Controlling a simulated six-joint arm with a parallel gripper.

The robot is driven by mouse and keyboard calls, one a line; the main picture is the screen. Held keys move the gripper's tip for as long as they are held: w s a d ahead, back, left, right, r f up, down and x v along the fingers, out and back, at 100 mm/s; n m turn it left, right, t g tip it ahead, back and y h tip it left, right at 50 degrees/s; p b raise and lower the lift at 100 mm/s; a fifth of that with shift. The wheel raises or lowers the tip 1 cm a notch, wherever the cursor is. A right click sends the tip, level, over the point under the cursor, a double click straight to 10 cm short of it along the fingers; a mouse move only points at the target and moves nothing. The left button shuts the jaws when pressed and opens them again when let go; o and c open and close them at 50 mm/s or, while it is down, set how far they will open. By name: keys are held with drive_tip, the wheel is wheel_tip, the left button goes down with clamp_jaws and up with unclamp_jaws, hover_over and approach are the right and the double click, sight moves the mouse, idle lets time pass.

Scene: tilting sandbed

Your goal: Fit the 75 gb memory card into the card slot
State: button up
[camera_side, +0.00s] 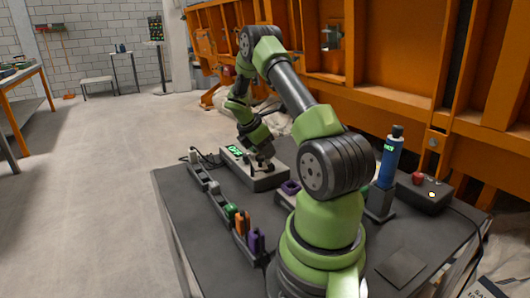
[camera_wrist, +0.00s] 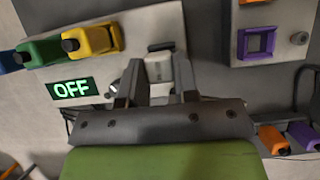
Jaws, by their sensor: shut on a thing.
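My gripper (camera_wrist: 161,94) is shut on a pale grey-white card (camera_wrist: 158,67) in the wrist view; any lettering on it is too small to read. The card is held above a light grey box (camera_wrist: 125,22). A dark slot-like opening (camera_wrist: 161,46) shows just beyond the card's far end; I cannot tell whether the card touches it or is in it. The box bears a lit green display reading OFF (camera_wrist: 72,88). In the side view my gripper (camera_side: 263,167) is low over the same box (camera_side: 266,183), and the card is too small to make out.
Yellow (camera_wrist: 92,40), green (camera_wrist: 40,50) and blue (camera_wrist: 8,62) pieces lie left of the card. A grey unit with a purple square frame (camera_wrist: 257,43) is on the right. In the side view, a blue bottle (camera_side: 390,160) and a red-button box (camera_side: 424,194) stand right.

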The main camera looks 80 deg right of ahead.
drive_tip(key=shift+r, duration=1.85)
drive_tip(key=shift+r, duration=0.6)
drive_tip(key=shift+f, duration=2.2)
drive_tip(key=shift+f, duration=0.9)
drive_tip(key=shift+r, duration=0.1)
drive_tip(key=shift+r, duration=2.4)
